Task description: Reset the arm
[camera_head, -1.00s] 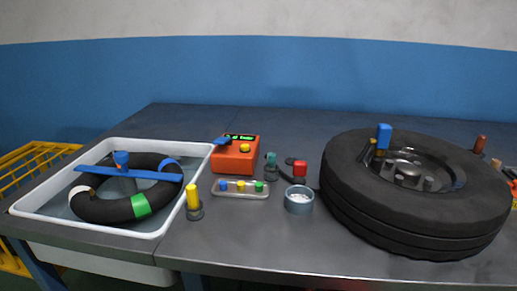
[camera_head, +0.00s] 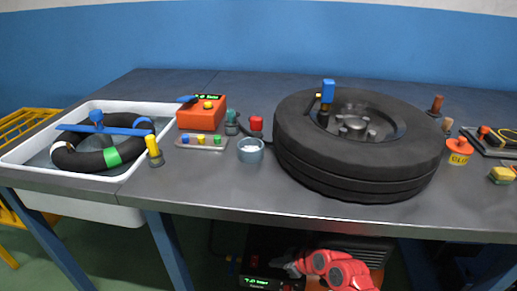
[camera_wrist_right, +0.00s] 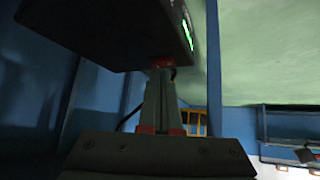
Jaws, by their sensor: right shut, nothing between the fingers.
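My right arm shows red in the head view, below the table's front edge. Its gripper (camera_head: 290,267) is grey, small and partly dark against the shelf there. In the right wrist view my gripper (camera_wrist_right: 160,68) is shut and empty, its tips close to a black box (camera_wrist_right: 110,30) with a green display. I cannot tell whether they touch it. That box (camera_head: 262,284) also seems to show under the table in the head view. My left gripper is not in view.
The grey table (camera_head: 230,200) holds a large tyre (camera_head: 350,165), a white basin (camera_head: 128,194) with an inner tube (camera_head: 85,160), an orange box (camera_head: 200,118), a small cup (camera_head: 250,150) and an orange pot (camera_head: 459,151). A yellow rack (camera_head: 20,122) stands at left. Table legs flank the space below.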

